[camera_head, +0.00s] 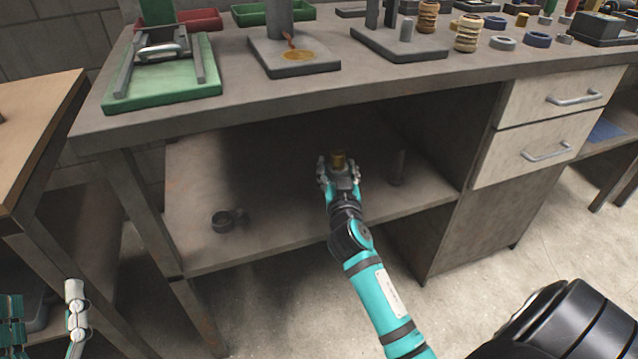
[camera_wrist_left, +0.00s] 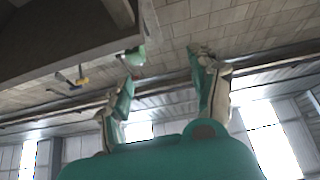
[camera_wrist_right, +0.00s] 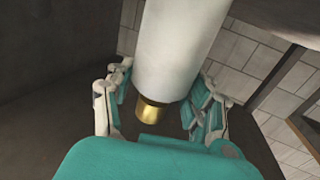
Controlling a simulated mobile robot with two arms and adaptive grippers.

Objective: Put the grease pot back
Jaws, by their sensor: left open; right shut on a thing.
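The grease pot appears to be the white cylinder with a brass end (camera_wrist_right: 176,50) between my right fingers in the right wrist view. I cannot tell whether the pot touches the shelf. My left gripper (camera_head: 45,305) is open and empty at the lower left, away from the bench; its spread fingers show in the left wrist view (camera_wrist_left: 165,85).
A dark ring-shaped clamp (camera_head: 224,220) lies on the shelf's front left. A thin grey post (camera_head: 398,167) stands right of my right gripper. Drawers (camera_head: 545,120) bound the shelf at right; the bench top (camera_head: 240,95) overhangs it. The left shelf is mostly clear.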

